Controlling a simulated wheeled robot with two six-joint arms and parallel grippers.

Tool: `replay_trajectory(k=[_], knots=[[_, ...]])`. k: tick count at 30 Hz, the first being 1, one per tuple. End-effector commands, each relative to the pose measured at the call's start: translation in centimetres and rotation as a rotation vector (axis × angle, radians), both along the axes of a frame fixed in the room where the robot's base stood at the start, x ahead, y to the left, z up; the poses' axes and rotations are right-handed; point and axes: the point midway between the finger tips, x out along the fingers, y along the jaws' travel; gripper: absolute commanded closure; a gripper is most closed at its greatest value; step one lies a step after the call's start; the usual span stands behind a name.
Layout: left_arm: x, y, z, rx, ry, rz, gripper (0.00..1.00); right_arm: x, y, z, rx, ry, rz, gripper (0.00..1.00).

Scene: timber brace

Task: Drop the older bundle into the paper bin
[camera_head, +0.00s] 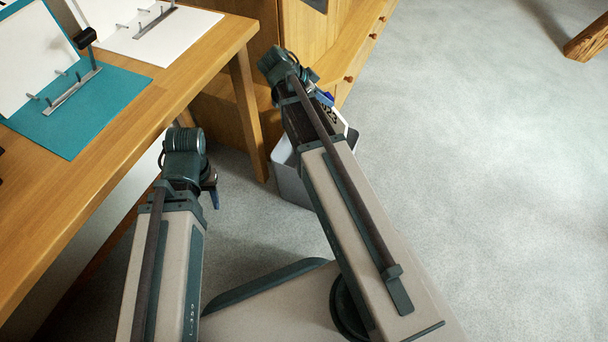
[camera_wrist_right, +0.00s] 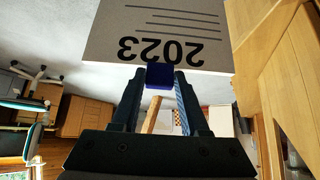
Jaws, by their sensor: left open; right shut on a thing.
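My right gripper (camera_wrist_right: 158,76) is shut on a bundle (camera_wrist_right: 205,28) by a dark blue part at its edge. The bundle is a pale sheet-like block printed "2023", upside down in the right wrist view, with several dark lines. In the head view a corner of the bundle (camera_head: 341,120) shows beside my right arm, which hides most of it. The grey paper bin (camera_head: 291,180) stands on the floor below, partly hidden by that arm; its inside is mostly hidden. My left gripper (camera_head: 211,190) is open, beside the desk, its fingers mostly hidden.
The wooden desk (camera_head: 115,125) at the left carries an open teal binder (camera_head: 100,105) and a white one (camera_head: 185,30), both with metal ring strips. A wooden cabinet (camera_head: 330,40) stands behind the bin.

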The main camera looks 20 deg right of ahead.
Motion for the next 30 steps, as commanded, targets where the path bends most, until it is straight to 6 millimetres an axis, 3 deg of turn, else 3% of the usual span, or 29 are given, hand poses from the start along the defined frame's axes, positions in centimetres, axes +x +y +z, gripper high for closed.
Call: replay_trajectory(k=[1,3,17,30], knots=[[0.0,0.0,-1.2,0.0,0.0,-0.001,0.5,-0.2,0.1,-1.1,-0.002,-0.001,-0.004,1.0],[0.0,0.0,-1.6,0.0,0.0,-0.001,0.5,-0.3,0.2,-1.6,-0.002,-0.001,-0.007,1.0],[0.0,0.0,-2.5,0.0,0.0,0.0,0.5,-0.4,0.3,-2.4,-0.003,-0.001,-0.011,1.0],[0.0,0.0,-7.1,0.0,-0.001,0.01,0.5,-0.4,0.3,-7.0,-0.003,-0.001,-0.011,1.0]])
